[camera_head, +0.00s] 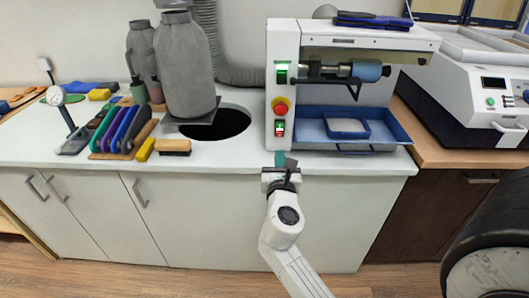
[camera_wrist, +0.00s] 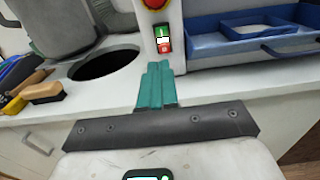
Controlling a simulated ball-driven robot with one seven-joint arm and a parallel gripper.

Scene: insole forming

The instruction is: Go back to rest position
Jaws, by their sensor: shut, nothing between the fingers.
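My gripper (camera_head: 281,160) is at the counter's front edge, just below the white grinding machine (camera_head: 283,60). In the wrist view its teal fingers (camera_wrist: 156,84) are together with nothing between them. They point toward the machine's green and red switch (camera_wrist: 164,39). The head view shows a similar switch (camera_head: 279,128) just above the fingertips. My arm reaches up from the bottom of the picture, in front of the white cabinet.
A blue tray (camera_head: 385,125) sits at the machine's base. Left are a round hole (camera_head: 232,122), grey canisters (camera_head: 183,65), a brush (camera_head: 173,147) and a rack of coloured tools (camera_head: 118,130). A white machine (camera_head: 470,90) stands right. A dark rounded object (camera_head: 495,235) fills the lower right.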

